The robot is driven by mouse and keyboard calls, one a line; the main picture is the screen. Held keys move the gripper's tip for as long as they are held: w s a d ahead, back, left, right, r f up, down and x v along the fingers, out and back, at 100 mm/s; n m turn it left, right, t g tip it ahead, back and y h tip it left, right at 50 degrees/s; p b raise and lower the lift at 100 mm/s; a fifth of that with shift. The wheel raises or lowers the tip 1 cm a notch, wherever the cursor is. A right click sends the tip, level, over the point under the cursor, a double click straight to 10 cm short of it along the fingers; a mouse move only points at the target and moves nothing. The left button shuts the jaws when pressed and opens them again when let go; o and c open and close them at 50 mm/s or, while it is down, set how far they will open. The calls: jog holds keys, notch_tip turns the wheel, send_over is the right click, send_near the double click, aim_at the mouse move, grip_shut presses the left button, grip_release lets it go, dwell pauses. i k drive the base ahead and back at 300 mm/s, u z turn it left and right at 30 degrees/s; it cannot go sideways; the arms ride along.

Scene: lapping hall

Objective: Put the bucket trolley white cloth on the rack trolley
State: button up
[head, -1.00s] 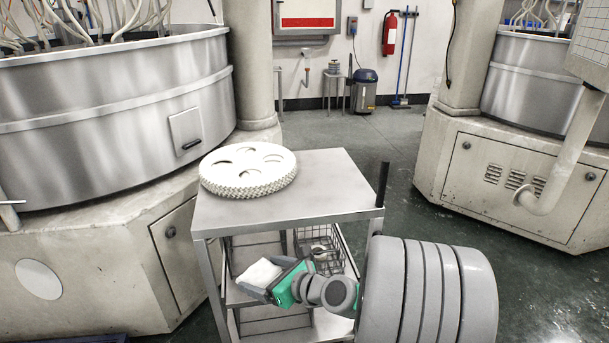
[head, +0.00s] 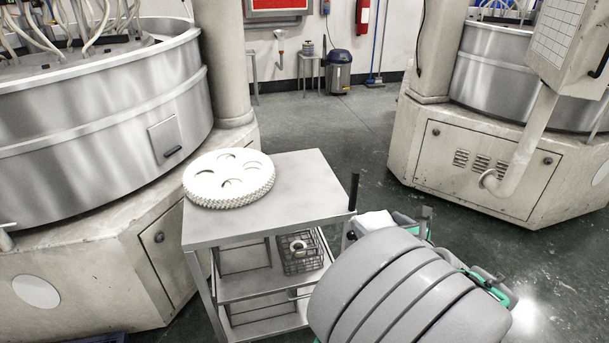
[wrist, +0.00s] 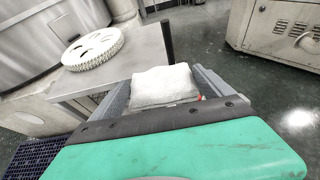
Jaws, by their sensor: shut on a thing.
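The white cloth (head: 374,221) is a small, pale folded pad between the fingers of my gripper (head: 388,224). In the wrist view the cloth (wrist: 164,84) lies between the two grey fingers of my gripper (wrist: 163,90), which is shut on it. A grey steel trolley (head: 310,175), which looks like the rack trolley, stands just left of my gripper. The cloth is beside its right edge and apart from it. My arm hides part of the trolley's lower right side. I cannot make out a separate bucket trolley.
White toothed discs (head: 229,178) lie stacked on the left of the trolley top; its right part is bare. A wire basket (head: 300,254) holding a ring sits on a lower shelf. A dark upright handle (head: 353,191) rises at the trolley's right corner. Machines flank both sides.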

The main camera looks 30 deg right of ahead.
aim_at(304, 180)
jog(key=i, duration=1)
